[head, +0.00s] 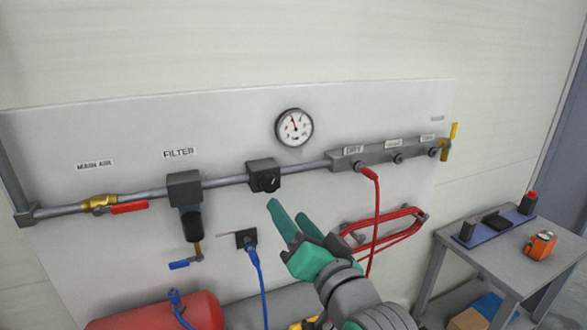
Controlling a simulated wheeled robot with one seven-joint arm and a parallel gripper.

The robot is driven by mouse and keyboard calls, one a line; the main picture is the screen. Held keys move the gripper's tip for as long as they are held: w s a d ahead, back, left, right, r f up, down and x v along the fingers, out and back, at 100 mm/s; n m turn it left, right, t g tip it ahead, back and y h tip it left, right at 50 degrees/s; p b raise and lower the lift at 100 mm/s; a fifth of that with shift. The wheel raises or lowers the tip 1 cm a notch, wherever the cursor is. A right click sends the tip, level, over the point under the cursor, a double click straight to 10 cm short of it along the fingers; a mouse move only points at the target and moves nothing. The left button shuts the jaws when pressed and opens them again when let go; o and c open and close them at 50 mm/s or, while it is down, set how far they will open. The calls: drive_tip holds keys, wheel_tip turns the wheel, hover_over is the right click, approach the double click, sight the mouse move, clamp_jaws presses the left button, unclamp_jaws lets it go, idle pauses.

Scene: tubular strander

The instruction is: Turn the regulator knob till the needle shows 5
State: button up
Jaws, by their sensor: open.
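The regulator is a dark block (262,168) on the grey pipe, with a small black knob (270,182) on its front face. The pressure gauge (294,127) is a round white dial with a dark rim, up and right of the regulator. My gripper (287,210) has green fingers, spread open and empty. In the picture its tips are just below and right of the knob, apart from it. The depth gap cannot be told.
A filter (185,188) and a yellow valve with a red lever (128,208) are left on the pipe. A manifold (345,162) with a red hose (376,205) is right. A blue cord (257,262) hangs below the regulator. A grey cart (490,262) stands right.

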sight(271, 186)
idle(0.4)
drive_tip(key=w+a+n, duration=0.1)
drive_tip(key=w+n, duration=0.1)
drive_tip(key=w, duration=0.1)
drive_tip(key=w+a+n, duration=0.1)
drive_tip(key=w+n, duration=0.2)
drive_tip(key=w, duration=0.1)
drive_tip(key=w+a+n, duration=0.1)
drive_tip(key=w+n, duration=0.2)
drive_tip(key=shift+w+a+r+h, duration=0.3)
drive_tip(key=shift+w+a+r, duration=0.05)
idle(0.4)
drive_tip(key=c, duration=1)
